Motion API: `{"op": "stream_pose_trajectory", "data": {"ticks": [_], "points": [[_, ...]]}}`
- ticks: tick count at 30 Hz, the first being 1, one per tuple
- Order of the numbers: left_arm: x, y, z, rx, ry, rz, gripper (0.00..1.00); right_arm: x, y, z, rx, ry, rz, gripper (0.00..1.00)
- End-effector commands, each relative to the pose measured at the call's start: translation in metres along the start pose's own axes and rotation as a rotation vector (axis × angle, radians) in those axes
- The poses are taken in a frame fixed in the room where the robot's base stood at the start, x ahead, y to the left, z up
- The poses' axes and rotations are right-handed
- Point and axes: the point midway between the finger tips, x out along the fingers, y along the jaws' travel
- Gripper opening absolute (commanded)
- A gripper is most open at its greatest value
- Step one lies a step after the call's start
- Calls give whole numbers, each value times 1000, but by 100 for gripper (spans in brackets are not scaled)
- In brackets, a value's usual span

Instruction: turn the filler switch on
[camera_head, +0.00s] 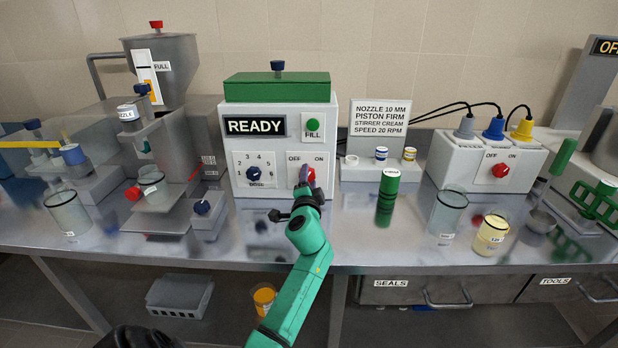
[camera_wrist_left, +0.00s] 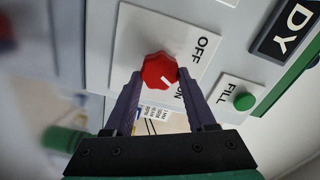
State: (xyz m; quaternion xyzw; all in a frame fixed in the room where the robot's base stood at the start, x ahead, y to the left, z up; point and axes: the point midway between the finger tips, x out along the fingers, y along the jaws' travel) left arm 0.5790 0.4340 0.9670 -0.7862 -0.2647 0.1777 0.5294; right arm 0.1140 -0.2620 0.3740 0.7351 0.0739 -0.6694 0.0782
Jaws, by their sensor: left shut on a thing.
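The filler is a white box (camera_head: 243,112) with a green lid, a READY display and a panel marked OFF and ON. Its red switch knob (camera_head: 311,174) shows beside my left gripper (camera_head: 304,180) in the head view, partly hidden by it. In the left wrist view the red knob (camera_wrist_left: 158,69) sits between the tips of my left gripper (camera_wrist_left: 161,78), which is shut on it. A short white mark on the knob points toward the ON label, away from OFF.
A green FILL button (camera_head: 313,125) is above the switch and a blue dose dial (camera_head: 253,173) left of it. A green cylinder (camera_head: 388,190) stands to the right. Another box with a red OFF/ON knob (camera_head: 501,170) is further right.

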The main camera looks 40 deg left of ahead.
Motion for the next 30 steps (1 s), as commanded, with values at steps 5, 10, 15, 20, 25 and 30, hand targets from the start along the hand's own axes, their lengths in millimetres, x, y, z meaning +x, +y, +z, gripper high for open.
{"op": "stream_pose_trajectory", "data": {"ticks": [5, 10, 15, 20, 25, 30], "points": [[1, -3, 2, 75, -5, -4, 0, -3, 0, 0, 1, 0, 0, 76], [1, -3, 2, 108, -5, -5, 0, -3, 0, 0, 1, 0, 0, 76], [1, -3, 2, 119, -5, -6, 0, -3, 0, 0, 1, 0, 0, 76], [1, -3, 2, 119, -4, -6, 0, -3, -1, 0, 1, 0, -1, 76], [1, -3, 1, 118, -4, -7, 79, -3, -2, 0, 1, 0, -2, 76], [0, -2, 1, 117, -2, -5, 86, -3, -3, 0, 1, 1, -4, 76]]}}
